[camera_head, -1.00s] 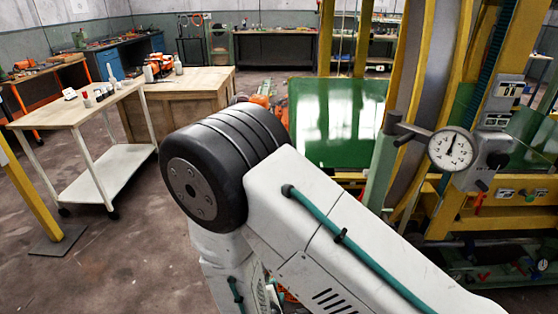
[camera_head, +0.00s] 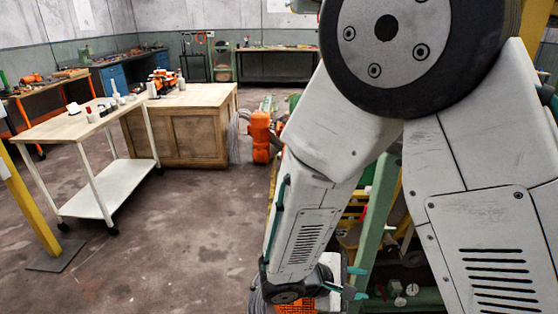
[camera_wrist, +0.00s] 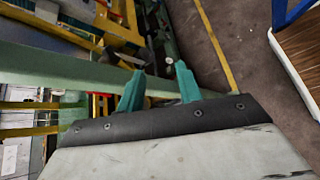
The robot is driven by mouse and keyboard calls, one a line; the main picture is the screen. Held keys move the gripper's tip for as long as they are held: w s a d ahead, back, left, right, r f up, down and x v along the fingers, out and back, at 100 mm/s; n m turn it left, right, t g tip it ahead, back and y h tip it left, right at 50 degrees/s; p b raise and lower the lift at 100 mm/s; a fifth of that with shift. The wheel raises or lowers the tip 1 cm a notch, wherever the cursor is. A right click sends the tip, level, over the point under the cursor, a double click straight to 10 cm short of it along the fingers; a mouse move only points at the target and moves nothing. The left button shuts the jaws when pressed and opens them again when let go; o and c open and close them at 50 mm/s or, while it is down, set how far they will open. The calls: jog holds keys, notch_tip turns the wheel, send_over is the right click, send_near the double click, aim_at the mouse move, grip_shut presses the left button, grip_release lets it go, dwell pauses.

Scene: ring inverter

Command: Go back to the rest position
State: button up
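My gripper (camera_head: 358,283) is low in the head view, at the end of my folded arm, with its teal fingers pointing right. In the wrist view my gripper (camera_wrist: 160,68) shows two teal fingers apart with nothing between them. The ring inverter shows in the wrist view as a green beam (camera_wrist: 60,72) and yellow framing beyond the fingers. In the head view a green post (camera_head: 376,222) of it stands just right of my gripper, and most of the machine is hidden behind my arm. I cannot tell the exact gap between gripper and machine.
A wheeled trolley (camera_head: 105,190) with small items on top stands at left, beside a wooden cabinet (camera_head: 205,137). An orange machine (camera_head: 261,136) stands right of the cabinet. A yellow post (camera_head: 25,205) is at the far left. Open floor (camera_head: 180,250) lies in the lower middle.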

jog(key=s+d+r+m+y, duration=0.3)
jog(key=s+r+m, duration=0.1)
jog(key=r, duration=0.3)
jog(key=s+d+r+m+g+y, duration=0.1)
jog(key=s+d+r+m+y, duration=0.2)
jog(key=r, duration=0.5)
jog(key=s+d+r+m+g+y, duration=0.1)
jog(key=s+d+r+m+y, duration=0.2)
jog(key=s+r+m+y, duration=0.2)
jog(key=s+r+m, duration=0.1)
jog(key=s+r, duration=0.2)
jog(key=shift+d+r, duration=0.1)
